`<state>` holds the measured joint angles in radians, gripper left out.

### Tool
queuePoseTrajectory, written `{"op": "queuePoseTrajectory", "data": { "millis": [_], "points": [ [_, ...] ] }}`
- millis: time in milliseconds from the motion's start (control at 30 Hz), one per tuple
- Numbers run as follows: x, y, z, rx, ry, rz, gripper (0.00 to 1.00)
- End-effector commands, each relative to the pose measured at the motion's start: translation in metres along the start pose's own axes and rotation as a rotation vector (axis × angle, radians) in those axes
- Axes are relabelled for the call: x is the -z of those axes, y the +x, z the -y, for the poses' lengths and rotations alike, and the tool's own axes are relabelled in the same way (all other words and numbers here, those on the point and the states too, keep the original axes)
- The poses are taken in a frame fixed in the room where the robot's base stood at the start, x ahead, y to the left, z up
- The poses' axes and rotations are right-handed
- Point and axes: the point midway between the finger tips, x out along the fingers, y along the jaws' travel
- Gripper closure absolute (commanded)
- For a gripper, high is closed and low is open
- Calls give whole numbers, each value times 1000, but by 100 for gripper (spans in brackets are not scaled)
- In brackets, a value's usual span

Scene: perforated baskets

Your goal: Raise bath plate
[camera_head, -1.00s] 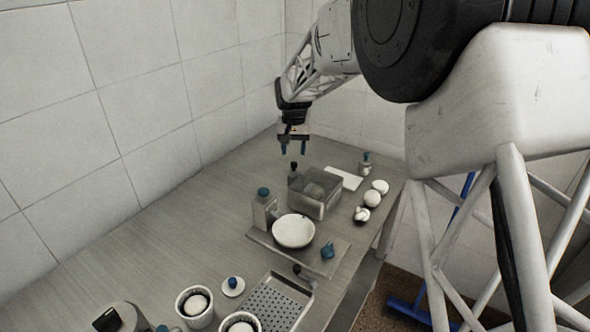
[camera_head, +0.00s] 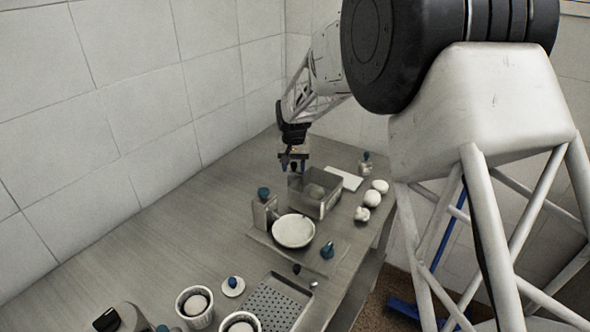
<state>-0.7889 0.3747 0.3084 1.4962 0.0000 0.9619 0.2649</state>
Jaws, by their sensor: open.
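A grey rectangular bath (camera_head: 322,208) stands toward the far end of the bench. A pale rounded item (camera_head: 314,191) shows inside it. A dark-topped upright handle stood at its back left corner in the earlier view; it is now largely hidden by my gripper. The plate inside the bath cannot be made out clearly. Whether the fingers touch the handle cannot be told.
A bottle (camera_head: 265,212), white bowl (camera_head: 293,231) and small blue-topped item (camera_head: 327,250) stand nearer. A perforated tray (camera_head: 270,308) lies in front. Rounded white items (camera_head: 372,199) line the right edge. A white slab (camera_head: 345,179) lies behind the bath. The left bench is clear.

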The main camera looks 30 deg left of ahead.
Motion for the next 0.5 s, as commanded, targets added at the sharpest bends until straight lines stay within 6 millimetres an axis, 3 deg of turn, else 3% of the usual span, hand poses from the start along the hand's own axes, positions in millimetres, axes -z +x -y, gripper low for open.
{"op": "queuePoseTrajectory", "data": {
  "millis": [133, 400, 500],
  "points": [
    [0, 1, 0, 0, 0, 1, 51],
    [0, 1, 0, 0, 0, 1, 90],
    [0, 1, 0, 0, 0, 2, 90]
  ]
}}
